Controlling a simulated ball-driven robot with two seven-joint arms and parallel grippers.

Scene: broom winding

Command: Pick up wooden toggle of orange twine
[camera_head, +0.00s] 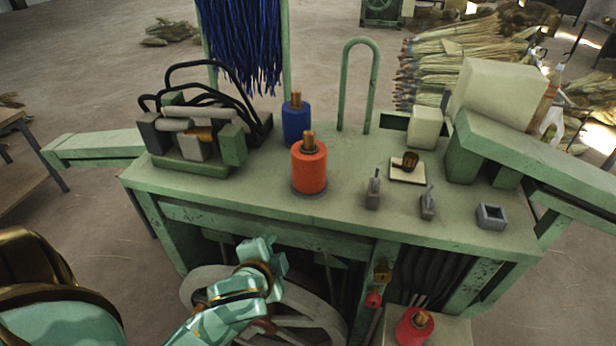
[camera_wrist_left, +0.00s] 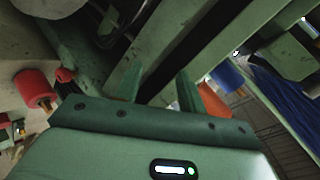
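The orange twine spool (camera_head: 310,170) stands upright on the green bench, with a wooden piece (camera_head: 309,142) sticking up from its top; this looks like the toggle. My left gripper (camera_head: 263,246) is in front of the bench's front edge, below and left of the spool in the head view, apart from it. In the left wrist view its two fingers (camera_wrist_left: 158,88) are spread with nothing held between them. Part of the orange spool (camera_wrist_left: 188,97) shows behind the right finger; its toggle cannot be made out there. My right gripper is not in view.
A blue spool (camera_head: 297,120) stands just behind the orange one. Metal clamps (camera_head: 373,190) and a small tray (camera_head: 408,170) lie to the right. A red spool (camera_head: 413,328) sits low at the front.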

